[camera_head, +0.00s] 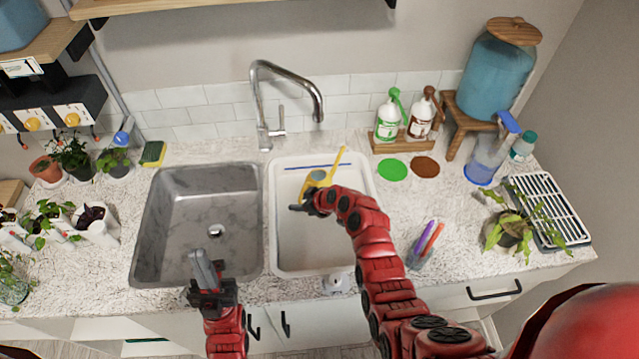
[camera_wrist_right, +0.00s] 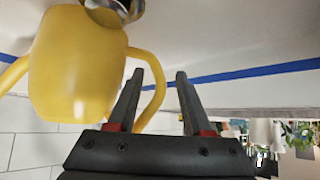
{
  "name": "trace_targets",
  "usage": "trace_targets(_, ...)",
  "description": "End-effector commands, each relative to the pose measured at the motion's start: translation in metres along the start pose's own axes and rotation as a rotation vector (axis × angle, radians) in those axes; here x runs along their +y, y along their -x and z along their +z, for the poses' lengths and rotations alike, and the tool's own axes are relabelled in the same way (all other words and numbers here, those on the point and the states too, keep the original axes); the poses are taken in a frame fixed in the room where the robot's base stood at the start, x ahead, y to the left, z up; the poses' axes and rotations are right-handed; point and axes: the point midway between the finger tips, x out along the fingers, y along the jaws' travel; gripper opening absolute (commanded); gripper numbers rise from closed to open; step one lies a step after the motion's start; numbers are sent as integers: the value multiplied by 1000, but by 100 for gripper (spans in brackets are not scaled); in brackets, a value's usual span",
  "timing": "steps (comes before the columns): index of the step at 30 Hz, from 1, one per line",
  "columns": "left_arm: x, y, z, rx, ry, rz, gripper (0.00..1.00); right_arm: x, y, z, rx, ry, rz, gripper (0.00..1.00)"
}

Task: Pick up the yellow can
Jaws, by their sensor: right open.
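The yellow can (camera_head: 328,181) is in the white basin, with its long thin spout pointing up and to the right in the head view. In the right wrist view the yellow can (camera_wrist_right: 75,70) fills the upper left, with a curved handle on its right side. My right gripper (camera_head: 298,207) is open beside the can. In the wrist view its fingers (camera_wrist_right: 157,78) straddle part of the handle loop in the picture; whether the handle lies between them in depth I cannot tell. My left gripper (camera_head: 200,262) is empty in front of the steel sink; its opening is unclear.
The white basin (camera_head: 282,250) has a blue line inside its far wall. The steel sink (camera_head: 165,235) is on its left, the faucet (camera_head: 262,100) behind. Bottles (camera_head: 387,122), a cup with pens (camera_head: 418,258) and a potted plant (camera_head: 510,230) stand to the right.

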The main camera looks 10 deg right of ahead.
Motion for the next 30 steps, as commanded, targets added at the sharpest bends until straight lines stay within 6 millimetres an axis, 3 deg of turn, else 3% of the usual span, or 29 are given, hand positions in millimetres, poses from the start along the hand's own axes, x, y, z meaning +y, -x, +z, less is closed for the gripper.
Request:
trace_targets(4,0,0,0,0,0,0,0,0,0,0,0,0,0,48)
trace_targets(12,0,0,0,0,0,0,0,0,0,0,0,-1,0,0)
trace_targets(30,0,0,0,0,0,0,0,-1,0,1,-1,-2,-2,0)
